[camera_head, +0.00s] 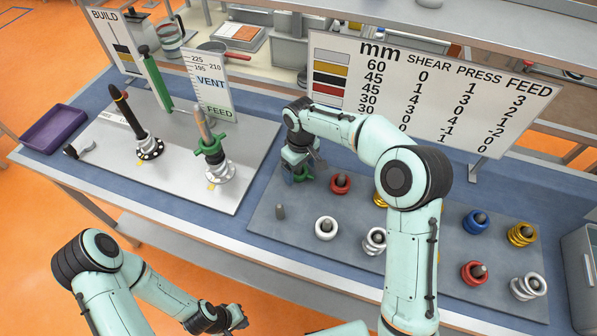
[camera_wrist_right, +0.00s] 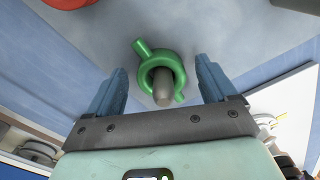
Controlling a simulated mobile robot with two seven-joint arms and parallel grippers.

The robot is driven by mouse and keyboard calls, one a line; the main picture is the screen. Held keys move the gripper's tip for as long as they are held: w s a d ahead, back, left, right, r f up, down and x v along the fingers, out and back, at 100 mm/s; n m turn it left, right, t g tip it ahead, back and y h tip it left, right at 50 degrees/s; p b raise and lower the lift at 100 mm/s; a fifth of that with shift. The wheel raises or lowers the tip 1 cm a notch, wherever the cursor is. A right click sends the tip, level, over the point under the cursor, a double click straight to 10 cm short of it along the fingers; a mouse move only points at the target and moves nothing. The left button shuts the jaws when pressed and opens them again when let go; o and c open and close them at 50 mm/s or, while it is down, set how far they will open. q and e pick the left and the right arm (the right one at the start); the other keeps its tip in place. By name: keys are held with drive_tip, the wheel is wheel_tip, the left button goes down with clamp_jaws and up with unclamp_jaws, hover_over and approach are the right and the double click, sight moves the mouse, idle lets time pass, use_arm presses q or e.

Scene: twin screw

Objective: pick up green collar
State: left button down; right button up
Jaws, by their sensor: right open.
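The green collar (camera_wrist_right: 148,57) is a ring with stubby arms, and it sits around a grey peg (camera_wrist_right: 162,88) in the right wrist view. My right gripper (camera_wrist_right: 160,68) is open, with a blue finger on either side of the collar and a gap to each. In the head view the collar (camera_head: 303,179) is mostly hidden under my right gripper (camera_head: 298,168) at the back left of the grey peg board. My left gripper (camera_head: 232,318) is low at the front, away from the table; its jaws are too small to read.
A red collar (camera_head: 340,183) sits just right of the green one, and a white collar (camera_head: 326,228) is nearer the front. The silver plate (camera_head: 110,180) holds two posts, one with green parts (camera_head: 211,148). A signboard (camera_head: 420,85) stands behind.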

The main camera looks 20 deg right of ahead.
drive_tip(key=shift+f, duration=0.2)
drive_tip(key=c, duration=1.3)
drive_tip(key=shift+r, duration=0.1)
